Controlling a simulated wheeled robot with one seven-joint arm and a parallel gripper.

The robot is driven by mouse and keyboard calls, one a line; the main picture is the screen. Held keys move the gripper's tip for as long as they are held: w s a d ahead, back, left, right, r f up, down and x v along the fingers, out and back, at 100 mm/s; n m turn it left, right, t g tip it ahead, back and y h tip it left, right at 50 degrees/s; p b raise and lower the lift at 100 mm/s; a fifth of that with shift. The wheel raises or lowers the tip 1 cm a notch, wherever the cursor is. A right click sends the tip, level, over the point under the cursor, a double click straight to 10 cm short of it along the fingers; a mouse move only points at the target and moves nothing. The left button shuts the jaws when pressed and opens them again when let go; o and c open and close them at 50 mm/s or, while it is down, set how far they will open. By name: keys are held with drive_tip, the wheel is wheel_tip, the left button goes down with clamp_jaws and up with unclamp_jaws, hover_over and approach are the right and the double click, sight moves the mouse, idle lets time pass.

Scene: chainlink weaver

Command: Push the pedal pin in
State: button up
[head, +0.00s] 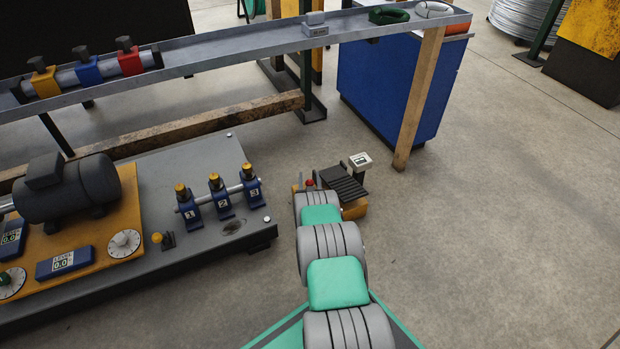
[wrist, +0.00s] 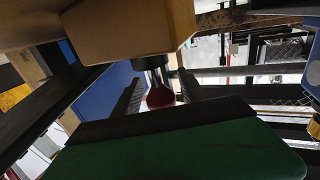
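The foot pedal (head: 342,182) stands on the floor, with a black ribbed tread and a yellow body. Its pin shows as a small red knob (head: 309,183) at the pedal's left side, just beyond the end of my arm. In the wrist view the red knob (wrist: 160,97) sits on a metal shaft at the yellow pedal body (wrist: 130,35). My gripper (wrist: 161,78) is open, with one dark finger on each side of the knob and visible gaps between. In the head view my arm hides the gripper. How deep the pin sits cannot be told.
A grey machine platform (head: 150,180) with numbered blue blocks (head: 220,195) and a motor (head: 70,188) lies left of the pedal. A wooden post (head: 418,100) and a blue cabinet (head: 375,80) stand behind. A rail shelf (head: 230,50) runs above. The floor at right is clear.

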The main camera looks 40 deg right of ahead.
drive_tip(key=shift+s+a+r+p, duration=0.15)
drive_tip(key=shift+s+a+p, duration=0.15)
drive_tip(key=shift+s+p, duration=0.1)
drive_tip(key=p+v, duration=0.3)
drive_tip(key=v, duration=0.3)
drive_tip(key=shift+w+p, duration=0.1)
drive_tip(key=shift+p, duration=0.2)
drive_tip(key=shift+s+a, duration=0.25)
drive_tip(key=shift+s, duration=0.15)
